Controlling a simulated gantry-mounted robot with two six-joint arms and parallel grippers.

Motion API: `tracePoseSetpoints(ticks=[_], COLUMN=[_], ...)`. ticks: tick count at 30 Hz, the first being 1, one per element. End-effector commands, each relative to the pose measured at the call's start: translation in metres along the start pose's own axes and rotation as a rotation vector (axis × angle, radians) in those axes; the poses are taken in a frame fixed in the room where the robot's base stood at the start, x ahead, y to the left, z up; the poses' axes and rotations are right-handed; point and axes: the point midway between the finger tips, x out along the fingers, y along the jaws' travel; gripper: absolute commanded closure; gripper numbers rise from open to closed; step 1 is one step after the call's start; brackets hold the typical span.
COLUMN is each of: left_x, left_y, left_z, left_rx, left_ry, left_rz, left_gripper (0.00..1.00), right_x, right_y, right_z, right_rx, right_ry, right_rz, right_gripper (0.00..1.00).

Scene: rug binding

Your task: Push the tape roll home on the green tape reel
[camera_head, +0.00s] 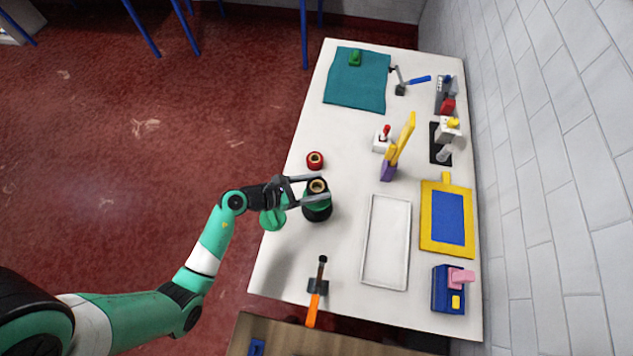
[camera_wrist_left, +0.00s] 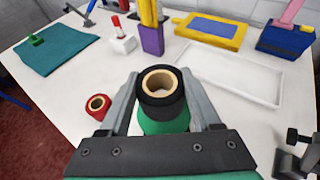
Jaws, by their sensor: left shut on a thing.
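The black tape roll (camera_head: 317,185) with a tan core sits at the top of the green tape reel (camera_head: 320,207), near the left edge of the white table. In the left wrist view the tape roll (camera_wrist_left: 162,105) is upright above the green reel body (camera_wrist_left: 163,124). My left gripper (camera_head: 323,187) is shut on the tape roll, one finger on each side; its fingers (camera_wrist_left: 163,96) also show in the wrist view. The fingers hide part of the roll, and I cannot tell whether a gap lies beneath it. My right gripper is not in view.
A red roll (camera_head: 315,160) stands just behind the reel. A white tray (camera_head: 387,243) lies to the right, and an orange-handled tool (camera_head: 316,295) lies in front. A yellow and purple tool (camera_head: 397,150) stands farther back. Table (camera_head: 345,135) behind the red roll is clear.

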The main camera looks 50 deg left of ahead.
Motion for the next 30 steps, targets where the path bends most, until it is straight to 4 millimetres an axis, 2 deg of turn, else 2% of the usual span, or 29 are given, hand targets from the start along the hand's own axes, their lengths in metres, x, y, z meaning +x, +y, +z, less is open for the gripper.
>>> tracePoseSetpoints(ticks=[30], left_x=[0.010], left_y=[0.000], left_z=[-0.025], left_rx=[0.001], left_ry=[0.000], left_rz=[0.000], left_gripper=[0.90], right_x=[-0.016], right_y=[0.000], right_z=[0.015], right_rx=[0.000], right_ry=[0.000], right_rz=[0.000], right_gripper=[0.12])
